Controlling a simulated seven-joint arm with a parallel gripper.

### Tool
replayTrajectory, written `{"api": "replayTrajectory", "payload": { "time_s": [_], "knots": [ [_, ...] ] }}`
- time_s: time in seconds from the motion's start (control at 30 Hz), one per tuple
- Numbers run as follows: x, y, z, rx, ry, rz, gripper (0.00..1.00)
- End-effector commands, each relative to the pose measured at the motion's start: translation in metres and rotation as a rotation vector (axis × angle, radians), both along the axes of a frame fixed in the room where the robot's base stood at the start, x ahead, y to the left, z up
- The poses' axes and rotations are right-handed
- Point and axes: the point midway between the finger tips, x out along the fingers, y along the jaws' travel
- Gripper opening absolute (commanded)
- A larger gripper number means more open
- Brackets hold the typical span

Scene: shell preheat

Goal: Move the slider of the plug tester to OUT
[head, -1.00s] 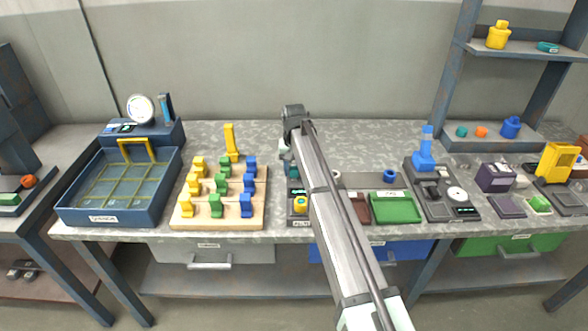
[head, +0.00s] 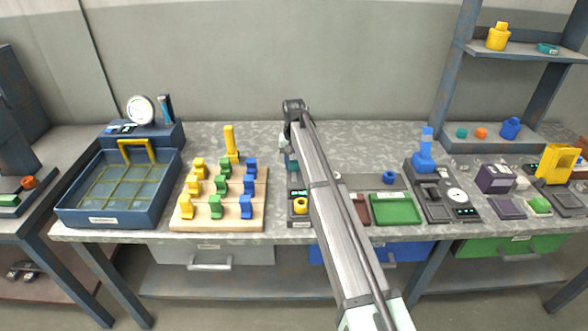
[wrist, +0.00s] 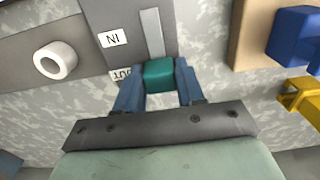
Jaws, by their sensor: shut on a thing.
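The plug tester is a grey plate (wrist: 119,14) with a pale slot (wrist: 152,32) in the wrist view. Its IN label (wrist: 113,38) is beside the slot and its OUT label (wrist: 122,74) is at the plate's lower end. My gripper (wrist: 158,80) is shut on the slider, one blue finger on each side. In the head view, the tester (head: 299,221) stands right of the wooden board, partly behind my arm. The fingertips are hard to make out there.
A wooden board (head: 177,221) with several coloured blocks stands left of the tester. A green tray (head: 395,209) is further right. The table behind is mostly clear.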

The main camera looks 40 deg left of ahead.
Motion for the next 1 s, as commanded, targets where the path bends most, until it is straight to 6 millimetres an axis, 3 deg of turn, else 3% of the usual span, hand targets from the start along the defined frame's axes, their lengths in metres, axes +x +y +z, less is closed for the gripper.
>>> {"api": "replayTrajectory", "payload": {
  "time_s": [0.3,0.33,0.53,0.83,1.0],
  "knots": [
    [0.007,0.007,0.001,0.004,-0.004,-0.001,0.0],
    [0.008,0.007,0.001,0.004,-0.004,-0.001,0.4],
    [0.007,0.007,0.0,0.002,-0.002,-0.001,0.59],
    [0.006,0.006,0.002,0.001,-0.001,0.0,0.6],
    [0.006,0.006,0.018,0.002,-0.002,0.0,0.6]
  ]
}}
